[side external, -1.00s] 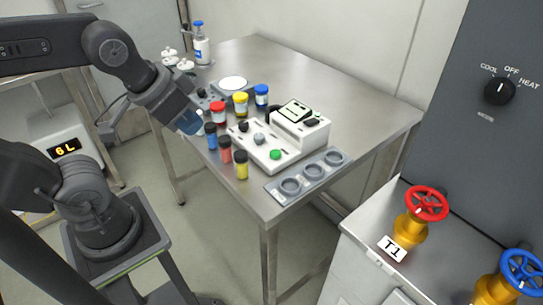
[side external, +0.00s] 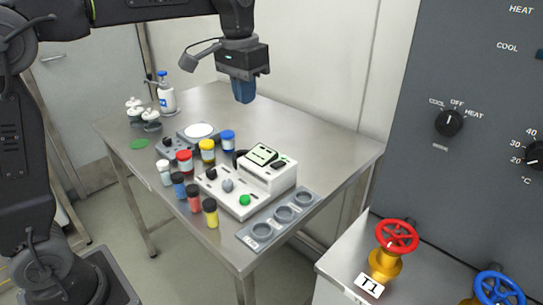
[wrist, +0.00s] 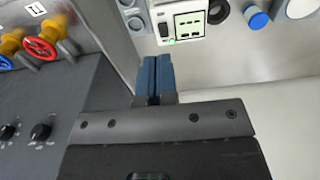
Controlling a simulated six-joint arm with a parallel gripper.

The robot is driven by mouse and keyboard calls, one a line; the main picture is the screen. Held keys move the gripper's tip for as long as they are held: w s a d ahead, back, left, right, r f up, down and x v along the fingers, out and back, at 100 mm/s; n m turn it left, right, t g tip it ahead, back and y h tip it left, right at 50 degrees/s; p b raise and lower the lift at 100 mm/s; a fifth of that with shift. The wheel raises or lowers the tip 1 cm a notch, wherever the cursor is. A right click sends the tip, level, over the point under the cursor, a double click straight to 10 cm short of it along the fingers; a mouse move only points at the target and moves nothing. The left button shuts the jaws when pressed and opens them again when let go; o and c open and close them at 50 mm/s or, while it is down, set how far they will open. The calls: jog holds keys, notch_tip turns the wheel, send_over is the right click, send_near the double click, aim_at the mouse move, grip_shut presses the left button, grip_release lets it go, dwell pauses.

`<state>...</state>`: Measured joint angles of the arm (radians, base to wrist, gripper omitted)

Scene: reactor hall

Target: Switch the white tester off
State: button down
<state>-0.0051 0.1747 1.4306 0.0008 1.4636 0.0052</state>
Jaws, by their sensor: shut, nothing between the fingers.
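The white tester (side external: 247,201) stands on the steel table, with a raised rear block, a lit display (side external: 263,154), a black switch (side external: 281,163) beside it, a grey knob (side external: 228,185), a black knob (side external: 211,173) and a green button (side external: 245,200). In the wrist view part of the tester (wrist: 161,14) shows at the top, with its display lit. My gripper (side external: 244,98) hangs above the table, higher than the tester and apart from it. Its blue fingers (wrist: 157,62) are together and empty, pointing toward the tester's side in the wrist view.
Several capped vials (side external: 194,198) stand left of the tester. A grey rack with round holes (side external: 265,228) lies in front-right of it. A bottle (side external: 166,98) stands at the back left. A cabinet with red (side external: 397,237) and blue valves is at right. The table's back right is clear.

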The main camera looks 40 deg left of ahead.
aim_at(274, 163)
jog(key=w+f+g, duration=0.2)
jog(key=w+f, duration=0.3)
jog(key=w, duration=0.5)
jog(key=shift+f+g, duration=0.2)
jog(key=shift+g, duration=0.1)
jog(key=shift+a, duration=0.1)
jog(key=f, duration=0.4)
jog(key=s+f, duration=0.1)
jog(key=f, duration=0.4)
jog(key=s+f, duration=0.1)
jog(key=f, duration=0.3)
jog(key=shift+s+f, duration=0.15)
jog(key=shift+f, duration=0.25)
jog(key=shift+s+f+t, duration=0.25)
jog(key=shift+f+t, duration=0.2)
jog(key=shift+t, duration=0.2)
jog(key=shift+s+f+t, duration=0.2)
jog(key=shift+f+t, duration=0.2)
jog(key=shift+t, duration=0.25)
jog(key=shift+w, duration=0.1)
jog(key=shift+w+r, duration=0.4)
jog(key=shift+w, duration=0.3)
